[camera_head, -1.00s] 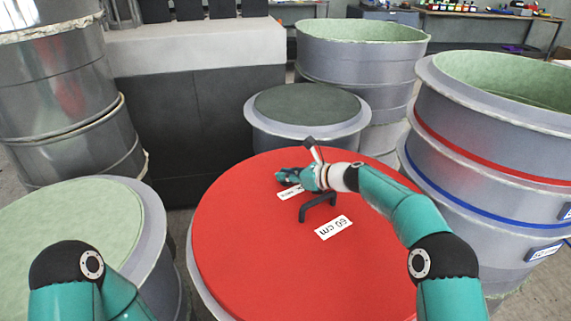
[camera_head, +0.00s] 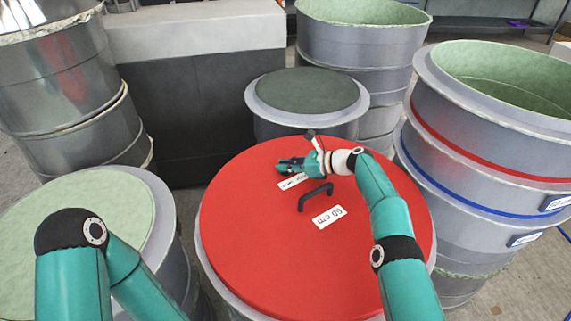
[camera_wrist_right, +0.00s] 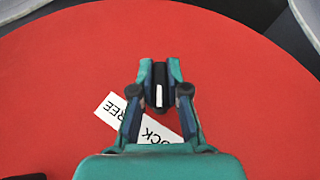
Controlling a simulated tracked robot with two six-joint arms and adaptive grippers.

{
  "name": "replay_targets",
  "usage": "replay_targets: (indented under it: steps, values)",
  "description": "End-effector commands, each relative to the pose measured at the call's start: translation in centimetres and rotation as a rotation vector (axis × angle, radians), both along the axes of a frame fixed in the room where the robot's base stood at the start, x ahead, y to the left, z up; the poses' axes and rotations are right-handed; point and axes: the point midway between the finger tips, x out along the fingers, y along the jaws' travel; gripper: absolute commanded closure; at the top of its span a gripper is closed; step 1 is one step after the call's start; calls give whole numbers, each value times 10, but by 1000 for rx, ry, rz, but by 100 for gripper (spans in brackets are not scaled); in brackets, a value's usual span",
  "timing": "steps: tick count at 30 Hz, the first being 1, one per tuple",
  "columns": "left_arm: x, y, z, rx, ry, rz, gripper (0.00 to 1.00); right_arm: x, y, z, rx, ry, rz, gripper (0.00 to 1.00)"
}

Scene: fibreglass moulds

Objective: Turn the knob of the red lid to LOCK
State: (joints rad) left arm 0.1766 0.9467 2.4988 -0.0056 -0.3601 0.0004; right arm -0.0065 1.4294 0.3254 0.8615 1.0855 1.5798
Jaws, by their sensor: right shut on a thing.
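The red lid (camera_head: 255,235) lies on a round grey mould. My right gripper (camera_head: 284,167) is over its far part. In the right wrist view, the fingers (camera_wrist_right: 159,82) are shut on a small dark knob (camera_wrist_right: 158,77) on the lid (camera_wrist_right: 60,100). A white mark on the knob runs up and down in that picture. The white label (camera_wrist_right: 118,108) with FREE and LOCK lies just below the knob, partly hidden by my gripper. I cannot tell which word the mark points to. My left arm shows at the lower left, but its gripper is out of view.
A black handle (camera_head: 316,192) and a "60 cm" label (camera_head: 328,217) are on the lid. Mould stacks stand close by: a green-topped one (camera_head: 80,215) at left, a dark-topped one (camera_head: 308,92) behind, and a tall one with red and blue bands (camera_head: 480,140) at right.

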Motion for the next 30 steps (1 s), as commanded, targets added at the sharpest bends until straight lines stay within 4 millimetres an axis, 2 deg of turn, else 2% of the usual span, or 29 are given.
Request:
replay_targets:
  steps: [7, 8, 12, 23, 30]
  values:
    - [0, 0, 0, 0, 0, 0, 16, 0, -1, 1, -1, -2, 0, 100]
    - [0, 0, 0, 0, 0, 0, 16, 0, -1, 1, -1, -2, 0, 81]
    - [0, 0, 0, 0, 0, 0, 16, 0, -1, 0, -1, 0, 0, 60]
    - [0, 0, 0, 0, 0, 0, 16, 0, -3, 0, -2, 2, 0, 60]
    - [0, 0, 0, 0, 0, 0, 16, -3, -14, 5, -2, 1, -1, 60]
